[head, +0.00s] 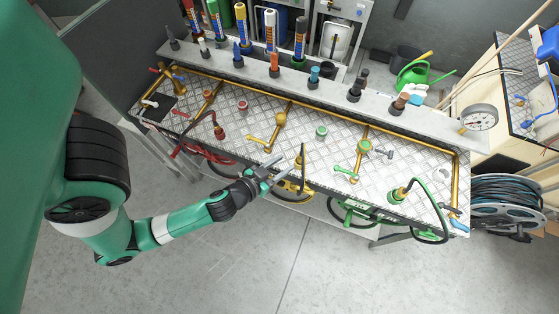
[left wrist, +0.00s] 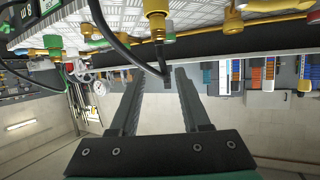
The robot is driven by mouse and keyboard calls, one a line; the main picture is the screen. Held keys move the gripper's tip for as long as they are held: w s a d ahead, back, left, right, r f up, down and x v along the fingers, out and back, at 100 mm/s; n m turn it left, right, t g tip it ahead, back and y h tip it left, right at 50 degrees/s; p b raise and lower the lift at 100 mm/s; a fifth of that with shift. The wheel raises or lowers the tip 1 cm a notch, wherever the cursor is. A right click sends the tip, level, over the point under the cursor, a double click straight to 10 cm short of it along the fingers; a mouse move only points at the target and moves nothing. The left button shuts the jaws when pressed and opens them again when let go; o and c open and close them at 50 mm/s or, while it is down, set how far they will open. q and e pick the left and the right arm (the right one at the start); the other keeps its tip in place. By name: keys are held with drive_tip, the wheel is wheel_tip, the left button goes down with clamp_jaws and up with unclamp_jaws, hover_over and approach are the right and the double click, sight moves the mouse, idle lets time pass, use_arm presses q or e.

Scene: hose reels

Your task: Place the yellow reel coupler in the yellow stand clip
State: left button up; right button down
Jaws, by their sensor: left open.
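The yellow reel (head: 291,188) hangs at the front edge of the bench in the head view. A dark hose (head: 303,154) rises in a narrow loop beside it. My left gripper (head: 277,170) is at the bench's front edge, just left of this hose, with its fingers apart. In the left wrist view my open left gripper (left wrist: 160,72) has the dark hose's lower bend (left wrist: 163,73) between its fingertips, not clamped. A yellow fitting with a dark sleeve (left wrist: 156,8) shows above the fingers. I cannot tell for sure which yellow part is the coupler or the clip. My right gripper is out of view.
Brass pipes and valves (head: 281,119) stand on the patterned bench top. A red hose (head: 205,155) is left of the gripper and a green reel (head: 350,210) to its right. A grey shelf (head: 335,88) holds several coloured fittings. The floor in front is clear.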

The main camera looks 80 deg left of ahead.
use_arm(q)
drive_tip(key=shift+s+d+r, duration=0.25)
drive_tip(key=shift+s, duration=0.15)
